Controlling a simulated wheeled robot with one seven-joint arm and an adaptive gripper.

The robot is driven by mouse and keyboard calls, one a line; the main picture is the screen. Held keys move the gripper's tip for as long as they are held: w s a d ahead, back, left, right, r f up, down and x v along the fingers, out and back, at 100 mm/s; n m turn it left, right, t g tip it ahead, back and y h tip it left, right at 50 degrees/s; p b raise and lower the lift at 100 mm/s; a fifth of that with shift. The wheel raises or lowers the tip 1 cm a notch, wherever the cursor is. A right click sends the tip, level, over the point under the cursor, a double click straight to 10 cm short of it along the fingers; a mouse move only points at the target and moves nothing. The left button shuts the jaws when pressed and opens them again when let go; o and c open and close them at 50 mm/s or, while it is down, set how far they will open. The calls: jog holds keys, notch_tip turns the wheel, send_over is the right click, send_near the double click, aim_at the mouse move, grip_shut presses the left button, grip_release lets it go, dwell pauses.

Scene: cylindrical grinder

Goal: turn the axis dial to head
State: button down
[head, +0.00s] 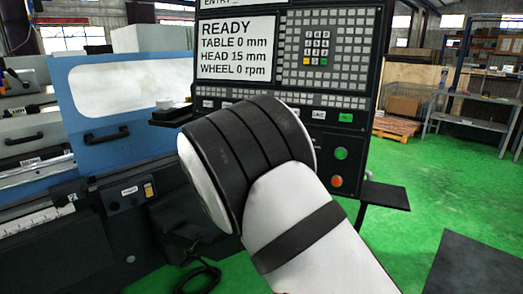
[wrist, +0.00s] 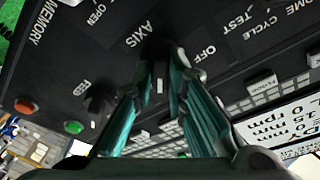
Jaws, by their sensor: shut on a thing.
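The axis dial (wrist: 158,48) is a dark knob beside the AXIS label on the black control panel, at upper middle in the wrist view. My gripper (wrist: 161,66) has its two teal-sided fingers closed on the dial from either side. The fingertips and shadow hide most of the dial, so I cannot tell which way it points. In the head view my arm covers the dial and gripper. The screen (head: 235,50) reads READY, TABLE 0 mm, HEAD 15 mm, WHEEL 0 rpm.
The blue grinder door (head: 125,95) is left of the panel. A small black shelf (head: 385,195) juts out at right; green floor lies beyond.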

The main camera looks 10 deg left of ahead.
jog(key=c, duration=1.6)
grip_release()
jog(key=v, duration=1.2)
